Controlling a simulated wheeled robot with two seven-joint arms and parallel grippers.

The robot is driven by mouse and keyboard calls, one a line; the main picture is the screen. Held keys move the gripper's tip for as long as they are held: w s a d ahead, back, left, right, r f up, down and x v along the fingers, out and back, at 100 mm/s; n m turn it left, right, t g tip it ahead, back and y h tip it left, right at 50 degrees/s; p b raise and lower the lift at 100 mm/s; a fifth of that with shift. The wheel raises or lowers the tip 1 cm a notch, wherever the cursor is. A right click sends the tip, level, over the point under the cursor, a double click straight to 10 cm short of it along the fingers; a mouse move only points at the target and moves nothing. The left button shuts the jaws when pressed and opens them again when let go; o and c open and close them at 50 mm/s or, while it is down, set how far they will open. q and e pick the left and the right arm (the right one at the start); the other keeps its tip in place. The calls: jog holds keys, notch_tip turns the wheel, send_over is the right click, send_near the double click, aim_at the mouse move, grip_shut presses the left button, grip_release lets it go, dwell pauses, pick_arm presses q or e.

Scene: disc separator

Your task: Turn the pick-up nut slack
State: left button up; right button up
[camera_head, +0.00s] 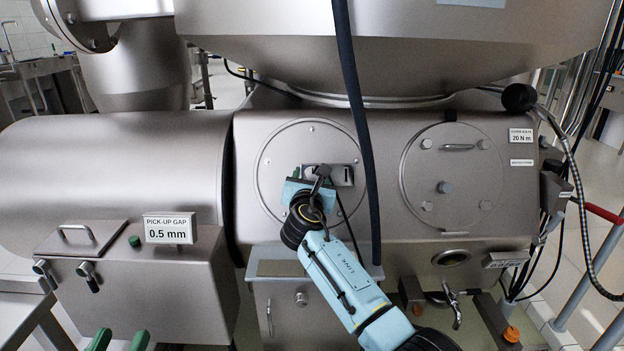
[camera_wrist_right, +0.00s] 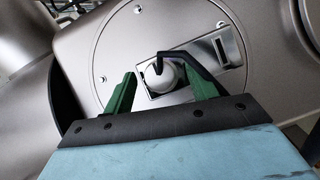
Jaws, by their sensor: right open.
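In the right wrist view a pale rounded nut-like knob (camera_wrist_right: 159,77), probably the pick-up nut, sits on a rectangular metal plate (camera_wrist_right: 188,70) on a round cover. A dark bent lever (camera_wrist_right: 187,60) reaches over it; I cannot tell whether they are joined. My right gripper (camera_wrist_right: 163,92) is open, with its green fingers on either side of the knob; contact is not clear. In the head view the right gripper (camera_head: 305,186) is at the left round cover and hides the knob. My left gripper (camera_head: 119,341) shows two green fingertips apart at the bottom left edge.
A black hose (camera_head: 358,110) hangs in front of the machine, close to my right wrist. A second round cover (camera_head: 452,180) is to the right. A box with a "PICK-UP GAP 0.5 mm" sign (camera_head: 170,229) stands at the left.

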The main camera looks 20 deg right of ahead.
jog(key=shift+c, duration=0.4)
jog(key=c, duration=0.9)
